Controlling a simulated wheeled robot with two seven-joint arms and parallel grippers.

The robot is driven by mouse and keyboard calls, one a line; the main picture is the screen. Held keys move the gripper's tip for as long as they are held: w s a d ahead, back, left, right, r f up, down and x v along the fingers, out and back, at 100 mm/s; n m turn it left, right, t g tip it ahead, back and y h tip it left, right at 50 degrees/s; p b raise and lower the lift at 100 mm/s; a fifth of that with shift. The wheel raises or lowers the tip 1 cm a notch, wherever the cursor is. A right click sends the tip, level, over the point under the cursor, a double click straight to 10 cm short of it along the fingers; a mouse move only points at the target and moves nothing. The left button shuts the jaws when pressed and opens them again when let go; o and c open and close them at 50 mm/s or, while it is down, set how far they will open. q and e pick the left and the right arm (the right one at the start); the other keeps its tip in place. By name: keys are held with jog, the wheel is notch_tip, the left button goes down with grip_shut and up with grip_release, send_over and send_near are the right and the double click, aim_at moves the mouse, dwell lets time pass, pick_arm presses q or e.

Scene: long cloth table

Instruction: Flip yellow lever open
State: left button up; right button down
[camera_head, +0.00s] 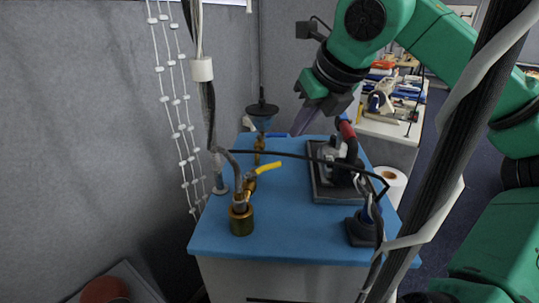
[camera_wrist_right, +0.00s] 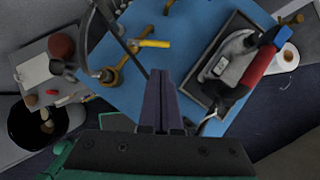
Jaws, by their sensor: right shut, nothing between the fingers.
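The yellow lever (camera_head: 267,168) sits on a brass valve (camera_head: 248,186) on the blue tabletop; its handle points right and slightly away in the head view. In the right wrist view the yellow lever (camera_wrist_right: 155,43) lies above the fingertips, left of centre, with the brass valve (camera_wrist_right: 108,75) at its left end. My right gripper (camera_head: 301,123) hangs behind and to the right of the lever, apart from it. In the wrist view its dark fingers (camera_wrist_right: 160,74) are together with nothing between them. My left gripper is out of view.
The blue table (camera_head: 285,235) is clear in front. A black tray with an iron-like tool (camera_head: 340,158) stands right. A blue lever (camera_head: 276,135) and a dark funnel (camera_head: 262,110) are behind. A black hose crosses the table near the lever. A paper roll (camera_head: 390,184) is at right.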

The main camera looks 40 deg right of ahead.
send_near(273, 165)
jog(key=p+x, duration=0.2)
jog(key=x, duration=0.4)
jog(key=shift+r+p, duration=0.1)
jog(key=shift+p, duration=0.3)
jog(key=shift+w+f, duration=0.25)
jog(key=shift+f, duration=0.25)
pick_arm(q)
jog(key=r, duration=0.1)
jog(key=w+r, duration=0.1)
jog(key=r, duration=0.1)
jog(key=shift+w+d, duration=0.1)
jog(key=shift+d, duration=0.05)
